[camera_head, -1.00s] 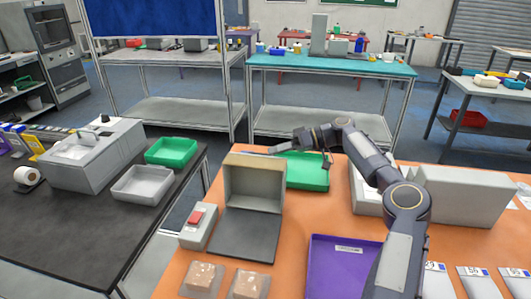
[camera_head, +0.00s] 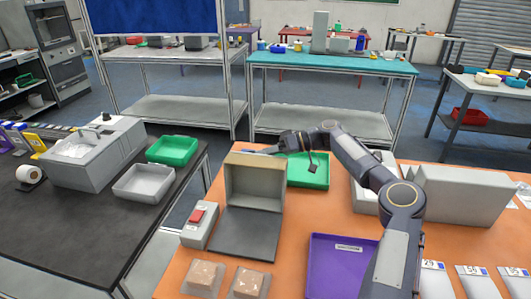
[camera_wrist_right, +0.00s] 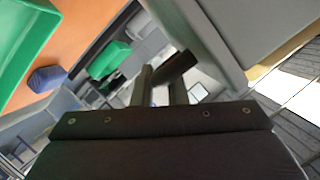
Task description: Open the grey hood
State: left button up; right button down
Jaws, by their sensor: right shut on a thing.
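The grey hood (camera_head: 254,179) stands raised at the back of a flat dark grey plate (camera_head: 243,233) in the head view. Its hollow inside faces me. My right gripper (camera_head: 267,151) is at the hood's top back edge, reaching in from the right. In the right wrist view the gripper (camera_wrist_right: 163,88) is shut on a short dark bar (camera_wrist_right: 176,69), the hood's handle, beside the hood's pale grey wall (camera_wrist_right: 205,35). The exact contact is small in the head view. My left gripper is not in view.
A grey box with a red button (camera_head: 197,216) sits left of the plate. Brown packages (camera_head: 205,275) lie in front. A large grey box (camera_head: 460,195) stands right.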

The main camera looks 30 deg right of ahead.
aim_at(254, 155)
jog(key=s+a+r+n+b, duration=0.1)
jog(key=b, duration=0.2)
jog(key=s+r+h+b, duration=0.1)
jog(key=b, duration=0.2)
jog(key=shift+s+a+n+t+b, duration=0.25)
jog(key=shift+a+n+t+b, duration=0.05)
jog(key=shift+a+n+b, duration=0.1)
jog(key=shift+r, duration=0.1)
jog(key=c, duration=1.7)
grip_release()
jog(key=shift+v, duration=3.9)
